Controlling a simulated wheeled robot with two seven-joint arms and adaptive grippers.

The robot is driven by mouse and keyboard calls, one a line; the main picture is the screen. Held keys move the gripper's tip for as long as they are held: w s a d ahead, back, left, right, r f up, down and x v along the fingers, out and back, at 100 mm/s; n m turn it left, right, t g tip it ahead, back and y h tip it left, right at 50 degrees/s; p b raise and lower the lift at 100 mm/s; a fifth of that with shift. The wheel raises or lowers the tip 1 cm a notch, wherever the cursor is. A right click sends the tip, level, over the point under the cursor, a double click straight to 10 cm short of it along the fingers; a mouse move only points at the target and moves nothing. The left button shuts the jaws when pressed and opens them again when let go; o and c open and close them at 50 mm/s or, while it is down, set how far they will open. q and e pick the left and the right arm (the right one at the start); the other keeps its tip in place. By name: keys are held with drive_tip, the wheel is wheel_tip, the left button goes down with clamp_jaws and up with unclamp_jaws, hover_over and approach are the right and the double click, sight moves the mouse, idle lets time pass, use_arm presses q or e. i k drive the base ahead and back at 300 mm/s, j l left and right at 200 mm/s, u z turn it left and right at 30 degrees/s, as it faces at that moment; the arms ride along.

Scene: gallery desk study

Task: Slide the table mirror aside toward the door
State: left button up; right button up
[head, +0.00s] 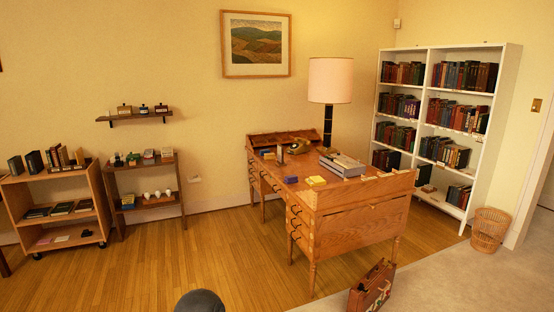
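I cannot pick out a table mirror for sure. A small upright greyish thing (280,154) stands on the left part of the wooden desk (358,222), too small to tell what it is. Neither of my grippers is in view.
The wooden floor (150,265) at left is clear.

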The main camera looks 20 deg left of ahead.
sight(280, 162)
drive_tip(key=u, duration=1.05)
drive_tip(key=i+u, duration=0.1)
drive_tip(key=i, duration=5.5)
drive_tip(key=i+j+z, duration=0.1)
drive_tip(key=i, duration=0.5)
drive_tip(key=i+j, duration=0.1)
drive_tip(key=i, duration=0.45)
drive_tip(key=i+j+z, duration=0.15)
drive_tip(key=i, duration=0.45)
drive_tip(key=i+z, duration=0.1)
drive_tip(key=z, duration=1.9)
